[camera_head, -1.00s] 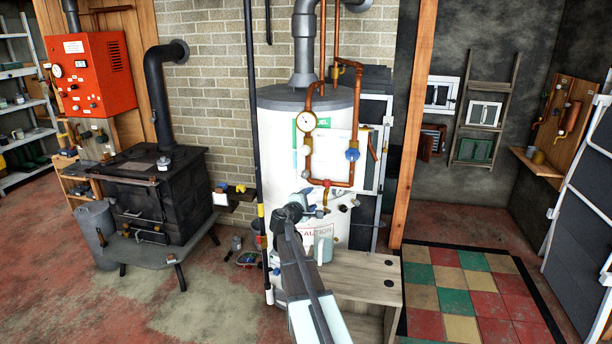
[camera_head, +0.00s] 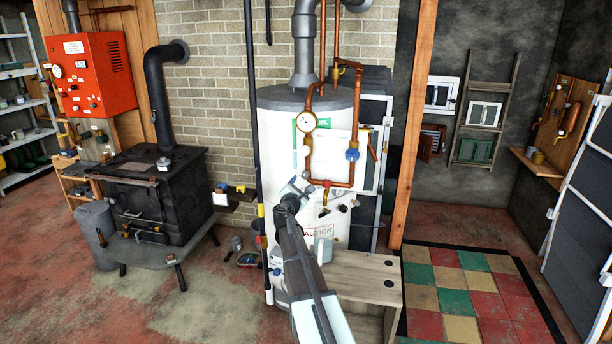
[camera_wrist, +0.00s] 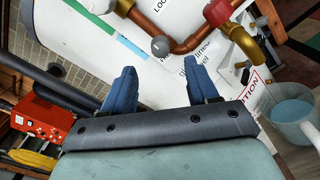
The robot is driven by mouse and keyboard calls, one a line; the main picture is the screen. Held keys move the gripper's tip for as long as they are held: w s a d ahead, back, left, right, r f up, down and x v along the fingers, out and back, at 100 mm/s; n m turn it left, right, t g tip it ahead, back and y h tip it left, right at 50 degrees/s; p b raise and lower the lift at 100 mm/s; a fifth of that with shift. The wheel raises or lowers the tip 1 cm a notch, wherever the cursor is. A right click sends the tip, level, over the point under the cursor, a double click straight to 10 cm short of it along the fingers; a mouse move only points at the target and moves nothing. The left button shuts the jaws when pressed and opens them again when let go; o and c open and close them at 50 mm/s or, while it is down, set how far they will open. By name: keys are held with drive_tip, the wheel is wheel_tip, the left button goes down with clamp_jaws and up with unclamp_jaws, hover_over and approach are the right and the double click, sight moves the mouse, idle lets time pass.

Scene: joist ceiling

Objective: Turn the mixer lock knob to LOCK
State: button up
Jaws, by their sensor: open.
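My gripper (camera_head: 294,190) is in front of the white tank (camera_head: 280,150), by the lower copper pipes (camera_head: 340,184). In the wrist view its two blue fingers (camera_wrist: 160,68) are apart with nothing between them. A small grey round knob (camera_wrist: 160,46) shows just beyond the gap, beside the copper pipe bend (camera_wrist: 180,47). A red fitting (camera_wrist: 217,12) joins the pipe to a brass elbow (camera_wrist: 236,38). Printed letters starting "LOC" (camera_wrist: 245,6) are cut off at the top edge. I cannot tell for sure which part is the mixer lock knob, or its setting.
A pressure gauge (camera_head: 306,121) and a blue valve (camera_head: 352,155) sit on the pipes above. A translucent jug (camera_wrist: 294,118) stands on the wooden bench (camera_head: 365,280) at right. A black stove (camera_head: 165,200) stands left. A dark upright pole is close left of the tank.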

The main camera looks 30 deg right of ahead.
sight(305, 176)
drive_tip(key=x, duration=1)
drive_tip(key=shift+w+d, duration=0.25)
drive_tip(key=shift+w, duration=0.05)
drive_tip(key=c, duration=1)
